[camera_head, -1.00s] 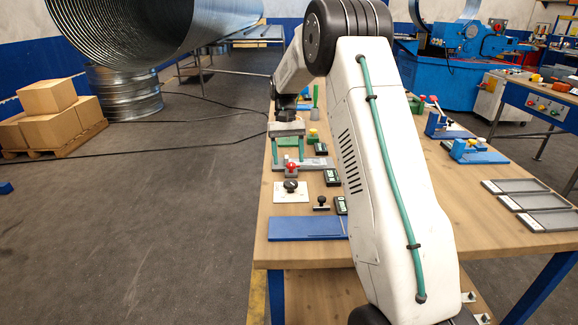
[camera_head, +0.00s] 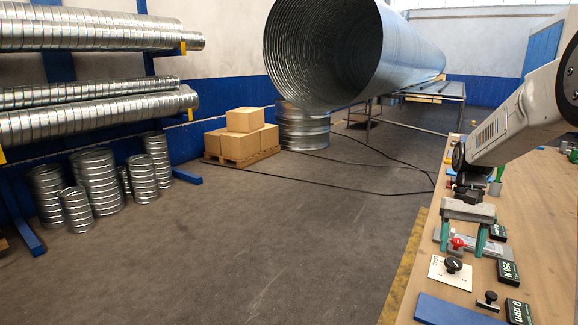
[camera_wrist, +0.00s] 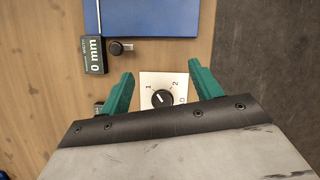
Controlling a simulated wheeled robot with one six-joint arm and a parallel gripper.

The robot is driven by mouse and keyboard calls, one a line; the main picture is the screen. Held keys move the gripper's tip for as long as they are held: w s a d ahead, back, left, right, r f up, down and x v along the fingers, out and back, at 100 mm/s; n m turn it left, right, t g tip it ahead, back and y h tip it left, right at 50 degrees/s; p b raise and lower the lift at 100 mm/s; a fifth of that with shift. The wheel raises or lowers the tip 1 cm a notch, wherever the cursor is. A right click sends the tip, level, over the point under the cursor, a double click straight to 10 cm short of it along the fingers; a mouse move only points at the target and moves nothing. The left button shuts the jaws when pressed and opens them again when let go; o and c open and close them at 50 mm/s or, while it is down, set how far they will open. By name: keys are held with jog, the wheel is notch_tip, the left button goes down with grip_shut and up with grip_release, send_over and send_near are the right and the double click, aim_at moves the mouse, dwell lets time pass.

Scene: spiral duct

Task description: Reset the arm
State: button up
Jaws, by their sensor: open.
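My gripper (camera_head: 460,236) hangs over the wooden workbench (camera_head: 553,215) at the right of the head view, its two green fingers pointing down. In the wrist view my gripper (camera_wrist: 165,90) is open, with the fingers wide apart and nothing between them but the view of the bench. A white plate with a black rotary knob (camera_wrist: 162,98) marked 1 and 2 shows between and below the fingers. The same knob (camera_head: 453,265) shows in the head view, in front of the gripper. My arm reaches in from the right edge.
A red knob (camera_head: 457,243), small displays (camera_head: 508,273) and a blue plate (camera_head: 455,312) lie on the bench near the gripper. A blue plate (camera_wrist: 140,17) also shows in the wrist view. Cartons (camera_head: 243,135) and a large spiral duct (camera_head: 330,55) stand beyond open floor.

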jog(key=s+a+r+n+t, duration=0.1)
jog(key=s+a, duration=0.4)
jog(key=s, duration=0.5)
jog(key=s+a+r+n+t+h, duration=0.1)
jog(key=s+a+r+t, duration=0.1)
jog(key=s+a+r, duration=0.3)
jog(key=s+a+r+n+t, duration=0.2)
jog(key=s+a, duration=0.4)
jog(key=s, duration=0.8)
jog(key=shift+s+r+t+h, duration=0.3)
jog(key=shift+s+r, duration=0.05)
jog(key=shift+r, duration=0.55)
jog(key=shift+d, duration=0.1)
